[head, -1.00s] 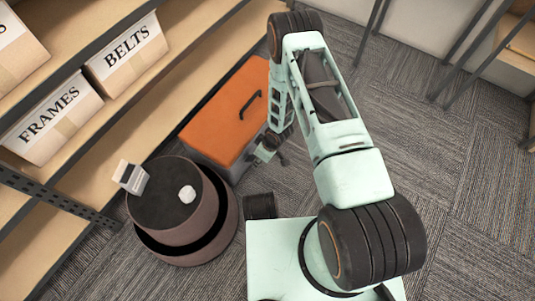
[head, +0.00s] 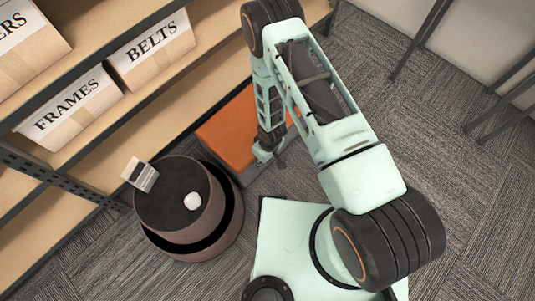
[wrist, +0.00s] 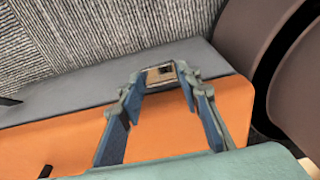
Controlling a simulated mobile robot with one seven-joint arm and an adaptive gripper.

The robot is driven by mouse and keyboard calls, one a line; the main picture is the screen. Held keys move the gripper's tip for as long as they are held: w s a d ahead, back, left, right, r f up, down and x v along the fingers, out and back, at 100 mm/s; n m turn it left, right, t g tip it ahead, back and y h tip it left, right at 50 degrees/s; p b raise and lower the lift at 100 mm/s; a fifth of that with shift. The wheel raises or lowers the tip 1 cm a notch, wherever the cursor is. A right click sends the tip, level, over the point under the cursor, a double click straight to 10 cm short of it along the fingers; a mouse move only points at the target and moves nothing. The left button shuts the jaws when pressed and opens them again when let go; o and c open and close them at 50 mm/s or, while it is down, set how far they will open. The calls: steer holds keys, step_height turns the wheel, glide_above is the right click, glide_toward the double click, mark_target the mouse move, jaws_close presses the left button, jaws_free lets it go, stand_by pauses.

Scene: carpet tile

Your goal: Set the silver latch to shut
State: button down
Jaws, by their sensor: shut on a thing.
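The box has an orange lid (head: 226,130) and a grey body, and stands on the carpet by the shelf. The lid also shows in the wrist view (wrist: 60,138), with the grey front (wrist: 70,97) beyond its edge. The silver latch (wrist: 160,74) is a small metal piece at that edge, between my fingertips. My gripper (wrist: 162,80) is shut on it, its blue-padded fingers on either side. In the head view my gripper (head: 268,152) is at the box's front edge and the latch is hidden. I cannot tell the latch's setting.
A round brown stand (head: 165,235) is close beside the box, with a pale block (head: 192,201) and a grey-white item (head: 140,174) on top. Shelves with boxes labelled FRAMES (head: 75,108) and BELTS (head: 152,48) line the left. Open carpet (head: 470,210) lies right.

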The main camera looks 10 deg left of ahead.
steer(key=shift+w+a+r, duration=0.15)
steer(key=shift+w+a, duration=0.25)
steer(key=shift+a, duration=0.3)
steer(key=c, duration=1.4)
jaws_free()
steer(key=shift+d, duration=0.1)
steer(key=shift+s+d, duration=0.15)
step_height(320, 180, up, 12)
steer(key=d, duration=0.1)
steer(key=shift+s+d, duration=0.15)
steer(key=shift+s, duration=0.3)
